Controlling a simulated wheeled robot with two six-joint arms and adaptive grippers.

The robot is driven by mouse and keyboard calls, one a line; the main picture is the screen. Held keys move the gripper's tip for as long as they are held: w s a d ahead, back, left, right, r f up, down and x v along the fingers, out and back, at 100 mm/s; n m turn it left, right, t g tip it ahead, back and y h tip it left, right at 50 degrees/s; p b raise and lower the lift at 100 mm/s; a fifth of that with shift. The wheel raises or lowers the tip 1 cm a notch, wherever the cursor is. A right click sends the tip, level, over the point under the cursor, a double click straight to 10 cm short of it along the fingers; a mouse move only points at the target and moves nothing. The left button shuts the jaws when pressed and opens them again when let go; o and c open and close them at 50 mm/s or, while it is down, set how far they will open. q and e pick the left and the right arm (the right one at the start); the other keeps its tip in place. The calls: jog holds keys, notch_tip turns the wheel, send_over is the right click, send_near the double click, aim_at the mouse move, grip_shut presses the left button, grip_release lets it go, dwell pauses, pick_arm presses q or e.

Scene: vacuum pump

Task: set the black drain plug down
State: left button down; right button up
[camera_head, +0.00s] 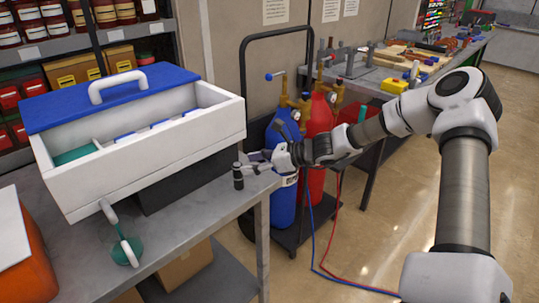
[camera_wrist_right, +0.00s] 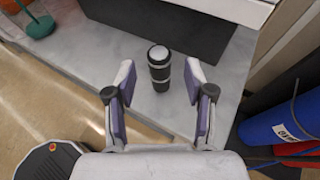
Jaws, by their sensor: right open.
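The black drain plug (camera_head: 238,176) is a short dark cylinder standing upright near the right end of the grey bench (camera_head: 190,222). In the right wrist view the plug (camera_wrist_right: 159,72) shows pale bands and a light round top. My right gripper (camera_head: 258,164) reaches in from the right, just beside the plug. In the wrist view the right gripper (camera_wrist_right: 160,88) is open, with its purple-lined fingers apart on either side of the plug and clear gaps to it. The plug's base rests on the bench top. My left gripper is not in view.
A white case with a blue lid (camera_head: 150,145) sits on a dark block (camera_head: 190,185) behind the plug. A green disc-ended tool (camera_head: 126,252) is at the bench's front. Blue (camera_head: 284,205) and red gas cylinders stand right of the bench. Bare bench top surrounds the plug.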

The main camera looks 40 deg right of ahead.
jog(key=p+v, duration=0.7)
jog(key=p, duration=0.2)
jog(key=s+a+f+n+g+h, duration=0.35)
jog(key=s+a+f+n, duration=0.2)
jog(key=f+n, duration=0.2)
jog(key=s+a+f+n+g+h, duration=0.2)
jog(key=s+a+f+n+g, duration=0.3)
jog(key=s+f+n, duration=0.3)
jog(key=s+a+f+n+g+h, duration=0.1)
jog(key=s+a+f+n, duration=0.2)
jog(key=s+n, duration=0.3)
jog(key=s+a+f+n+g+h, duration=0.1)
jog(key=s+a+f+n, duration=0.3)
jog(key=s, duration=0.5)
jog(key=a+n, duration=0.2)
jog(key=n, duration=0.1)
jog(key=shift+s+a+f+g+b, duration=0.15)
jog(key=shift+a+f+g+b, duration=0.15)
jog(key=shift+g+b, duration=0.05)
